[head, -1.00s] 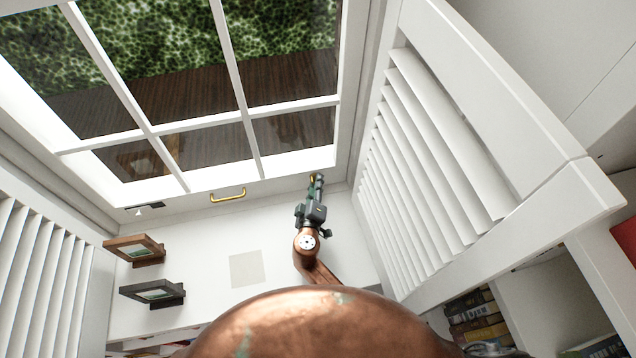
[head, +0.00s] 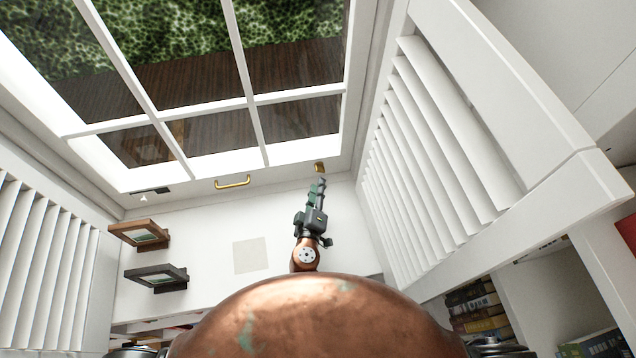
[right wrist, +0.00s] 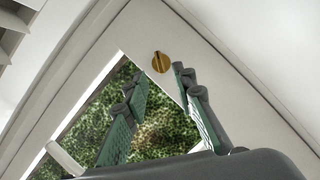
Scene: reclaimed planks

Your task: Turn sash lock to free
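The brass sash lock (head: 319,167) sits on the lower right of the white window frame in the head view. In the right wrist view it is a round brass disc (right wrist: 161,62) with a dark bar across it, close to upright in that picture. My right gripper (head: 319,186) is just below the lock in the head view, with a small gap between them. In the right wrist view its two green-padded fingers (right wrist: 163,88) are apart, with nothing between them, and the lock lies beyond their tips. My left gripper is not in view.
A brass pull handle (head: 232,182) and a small black fitting (head: 150,192) are on the bottom rail. A louvred shutter (head: 440,150) stands close on the right, another (head: 40,260) at left.

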